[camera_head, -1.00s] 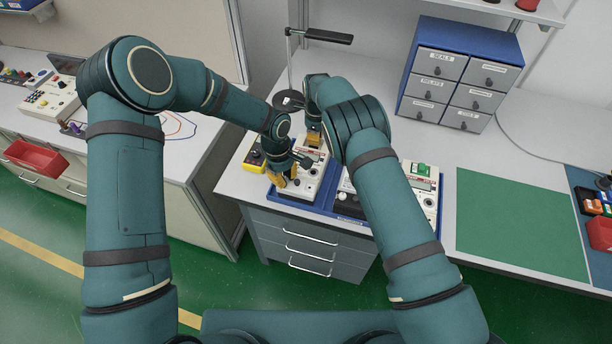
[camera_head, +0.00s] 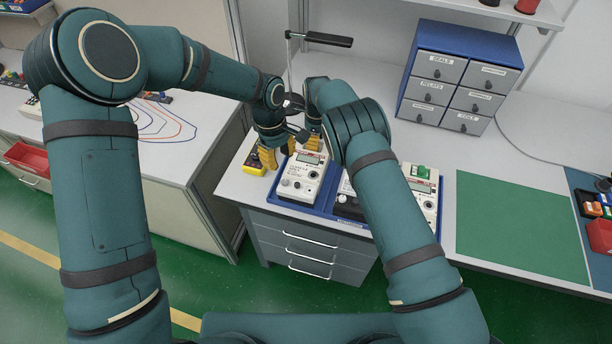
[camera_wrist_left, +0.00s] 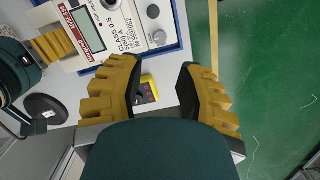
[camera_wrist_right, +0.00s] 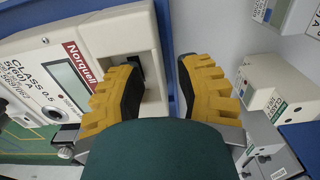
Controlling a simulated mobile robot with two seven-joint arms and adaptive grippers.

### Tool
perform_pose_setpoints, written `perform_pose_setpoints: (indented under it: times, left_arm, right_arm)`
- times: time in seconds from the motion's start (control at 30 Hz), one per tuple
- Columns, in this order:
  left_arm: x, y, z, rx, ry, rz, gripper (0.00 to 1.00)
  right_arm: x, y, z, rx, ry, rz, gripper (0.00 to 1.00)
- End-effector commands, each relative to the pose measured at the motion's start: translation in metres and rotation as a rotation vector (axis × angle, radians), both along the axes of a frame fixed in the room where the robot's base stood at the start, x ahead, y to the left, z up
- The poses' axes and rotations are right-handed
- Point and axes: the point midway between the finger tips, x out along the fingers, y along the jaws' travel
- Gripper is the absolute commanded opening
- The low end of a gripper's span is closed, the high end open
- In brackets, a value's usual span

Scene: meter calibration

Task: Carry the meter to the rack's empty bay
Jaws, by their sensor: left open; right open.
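The white meter (camera_head: 303,177) has a grey display and a Norquell label. It sits in the leftmost bay of the blue rack (camera_head: 322,212). It also shows in the left wrist view (camera_wrist_left: 115,28) and the right wrist view (camera_wrist_right: 48,75). My left gripper (camera_head: 268,157) is open and empty, just left of the meter and apart from it. My right gripper (camera_head: 312,140) is open at the meter's far end; in its wrist view the fingers are beside a white block with a dark slot. My right arm hides part of the rack's middle.
A yellow device (camera_head: 254,163) lies left of the rack, close to my left gripper. Another meter (camera_head: 421,184) with a green block is at the rack's right. A stand with a dark arm (camera_head: 328,39) rises behind. A green mat (camera_head: 515,225) lies clear at the right.

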Motion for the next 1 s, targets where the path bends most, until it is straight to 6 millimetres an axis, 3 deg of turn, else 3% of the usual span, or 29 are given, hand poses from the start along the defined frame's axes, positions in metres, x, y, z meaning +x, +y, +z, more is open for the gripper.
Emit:
perform_pose_setpoints:
  times: [0.13, 0.37, 0.8, 1.0]
  left_arm:
    - [0.002, 0.001, 0.018, 0.000, -0.001, 0.000, 0.35]
    - [0.002, 0.002, 0.026, 0.000, 0.001, 0.000, 0.35]
    - [0.002, 0.002, 0.026, 0.000, 0.000, 0.000, 0.35]
    - [0.002, 0.002, 0.026, 0.000, 0.000, 0.000, 0.35]
  right_arm:
    - [0.000, 0.000, 0.000, 0.000, 0.000, 0.000, 0.34]
    - [0.000, 0.000, 0.009, 0.001, -0.001, 0.000, 0.34]
    - [0.000, 0.000, 0.090, 0.001, -0.002, 0.000, 0.34]
    - [0.000, 0.000, 0.114, 0.000, -0.001, 0.000, 0.34]
